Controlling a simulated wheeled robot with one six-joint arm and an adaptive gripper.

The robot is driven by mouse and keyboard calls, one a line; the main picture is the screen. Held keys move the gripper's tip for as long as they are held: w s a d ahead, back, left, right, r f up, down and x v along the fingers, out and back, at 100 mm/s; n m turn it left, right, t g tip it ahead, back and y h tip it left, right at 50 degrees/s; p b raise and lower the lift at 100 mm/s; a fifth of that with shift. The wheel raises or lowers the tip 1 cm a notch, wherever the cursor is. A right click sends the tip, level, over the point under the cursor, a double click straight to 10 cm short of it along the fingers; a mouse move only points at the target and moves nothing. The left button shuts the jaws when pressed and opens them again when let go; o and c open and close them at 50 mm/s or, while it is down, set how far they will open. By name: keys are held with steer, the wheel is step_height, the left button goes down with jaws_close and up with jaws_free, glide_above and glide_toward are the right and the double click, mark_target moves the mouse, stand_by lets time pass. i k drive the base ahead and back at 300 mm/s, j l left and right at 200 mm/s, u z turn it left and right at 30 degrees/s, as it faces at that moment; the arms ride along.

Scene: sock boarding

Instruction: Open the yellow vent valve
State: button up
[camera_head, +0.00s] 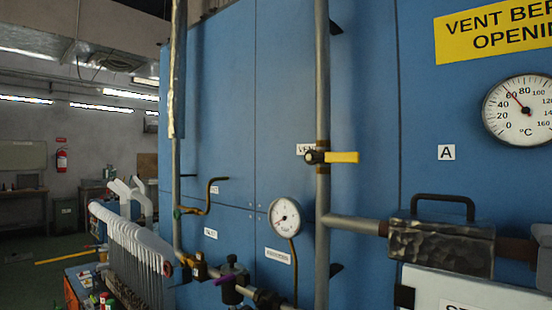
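The yellow vent valve (343,157) is a flat yellow lever on a brass body, mounted on a vertical grey pipe (322,90). The lever points to the right, level and crosswise to the pipe. A white label beside it, partly hidden by the valve and pipe, begins with "VE". My gripper is not in view.
A blue cabinet wall stands behind the pipes. A small pressure gauge (285,217) is left of the pipe. A dark metal box with a handle (442,240) is at lower right. A temperature dial (520,110) sits upper right. White sock forms (130,240) stand at lower left.

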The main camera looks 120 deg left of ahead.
mark_target(312, 157)
steer(key=u, duration=3.3)
